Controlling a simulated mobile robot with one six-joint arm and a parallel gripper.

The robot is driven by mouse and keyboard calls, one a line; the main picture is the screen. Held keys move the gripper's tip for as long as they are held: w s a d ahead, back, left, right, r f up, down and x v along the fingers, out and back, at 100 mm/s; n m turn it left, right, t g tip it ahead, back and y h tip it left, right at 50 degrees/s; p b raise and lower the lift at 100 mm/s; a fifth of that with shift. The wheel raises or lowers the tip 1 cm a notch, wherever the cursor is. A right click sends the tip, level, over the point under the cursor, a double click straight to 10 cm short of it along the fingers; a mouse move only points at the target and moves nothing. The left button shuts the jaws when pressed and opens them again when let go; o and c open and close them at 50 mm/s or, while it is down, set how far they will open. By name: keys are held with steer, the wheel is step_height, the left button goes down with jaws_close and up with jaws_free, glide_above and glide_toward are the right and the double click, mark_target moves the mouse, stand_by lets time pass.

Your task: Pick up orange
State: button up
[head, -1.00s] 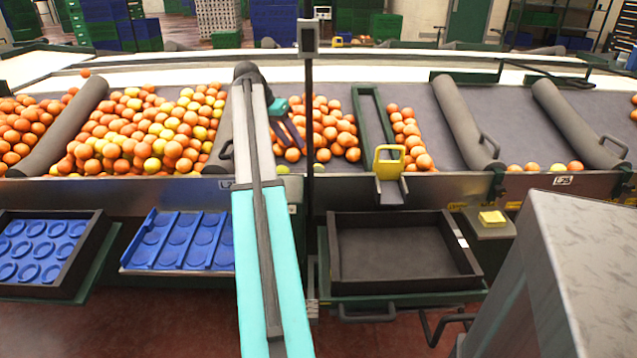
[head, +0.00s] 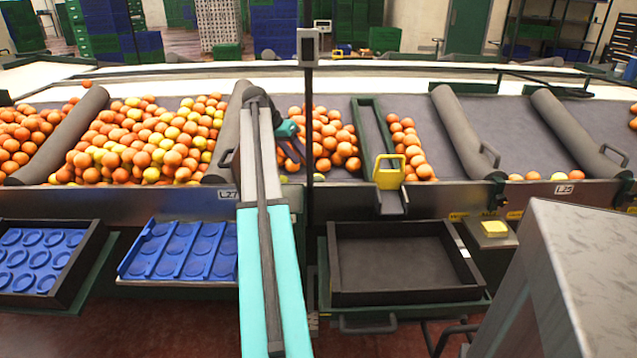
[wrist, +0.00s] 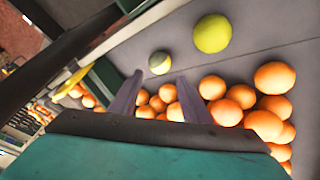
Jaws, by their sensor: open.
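Orange fruit lies in a loose group (head: 335,135) on the grey sorting belt, beyond my arm in the head view. My gripper (head: 293,152) is low at the left edge of this group, partly hidden by my arm. In the wrist view my gripper (wrist: 160,98) has its two grey fingers spread apart, with nothing held. Several oranges (wrist: 225,112) lie beyond and to the right of the fingers. Some show in the gap between them, but I cannot tell how deep they sit. A yellow-green fruit (wrist: 213,33) and a smaller greenish one (wrist: 159,62) lie apart from the group.
A grey roller (head: 230,130) stands left of the group and a green-framed divider (head: 372,125) right of it. A thin black post (head: 309,190) rises close by my gripper. A yellow-handled piece (head: 389,170) sits at the belt edge. An empty black tray (head: 400,297) is below.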

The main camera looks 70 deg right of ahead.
mark_target(317, 181)
steer(key=shift+x, duration=2.25)
steer(key=shift+b+x, duration=0.3)
steer(key=shift+x, duration=2.35)
steer(key=shift+s, duration=0.1)
steer(key=c, duration=0.7)
